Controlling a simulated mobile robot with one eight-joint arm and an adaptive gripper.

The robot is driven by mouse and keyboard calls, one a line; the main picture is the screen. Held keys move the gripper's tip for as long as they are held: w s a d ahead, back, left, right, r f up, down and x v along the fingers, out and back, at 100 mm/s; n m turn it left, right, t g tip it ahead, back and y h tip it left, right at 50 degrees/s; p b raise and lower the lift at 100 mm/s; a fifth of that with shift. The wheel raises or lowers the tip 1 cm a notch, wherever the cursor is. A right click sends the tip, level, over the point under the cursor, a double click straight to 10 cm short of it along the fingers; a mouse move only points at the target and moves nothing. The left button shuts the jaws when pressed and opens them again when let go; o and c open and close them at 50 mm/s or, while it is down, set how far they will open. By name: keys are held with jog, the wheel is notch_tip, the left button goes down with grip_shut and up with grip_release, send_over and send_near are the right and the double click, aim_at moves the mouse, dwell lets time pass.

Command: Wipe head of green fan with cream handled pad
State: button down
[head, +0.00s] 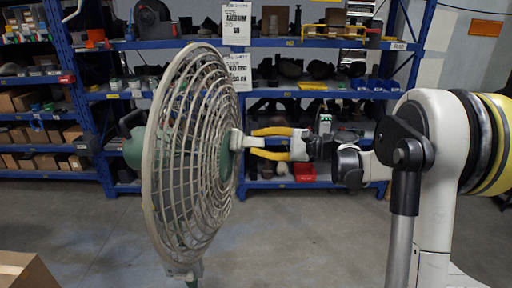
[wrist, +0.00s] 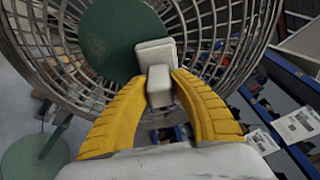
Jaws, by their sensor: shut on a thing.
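The green fan has a round wire cage head (head: 185,155) on a stand at centre left in the head view. In the wrist view its cage (wrist: 215,25) and green centre disc (wrist: 105,38) fill the upper part. My gripper (head: 250,141) has yellow fingers and is shut on the pad's cream handle (wrist: 159,86). The pad (wrist: 153,52) is at the front of the cage, beside the green disc in the wrist view. It appears to touch the fan front, though exact contact is hard to tell.
Blue shelves (head: 290,95) with boxes and parts stand behind the fan. A cardboard box (head: 25,272) is at the lower left. The fan's round green base (wrist: 35,157) shows in the wrist view. The grey floor (head: 300,235) below my arm is clear.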

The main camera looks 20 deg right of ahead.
jog(key=shift+w+d+f+v, duration=0.1)
jog(key=shift+w+v, duration=0.05)
jog(key=shift+v, duration=1.3)
jog(key=shift+w+d+f+v, duration=0.1)
jog(key=shift+f+v, duration=0.05)
jog(key=shift+v, duration=1.3)
jog(key=shift+d, duration=0.1)
jog(key=v, duration=0.2)
jog(key=shift+s+d+b, duration=0.1)
jog(key=shift+d+b, duration=0.3)
jog(key=s+a+f+b, duration=0.6)
jog(key=s+b, duration=0.2)
jog(key=s, duration=0.2)
jog(key=s+x, duration=0.1)
jog(key=x, duration=0.5)
jog(key=shift+a+r+p, duration=0.25)
jog(key=shift+a+p, duration=0.15)
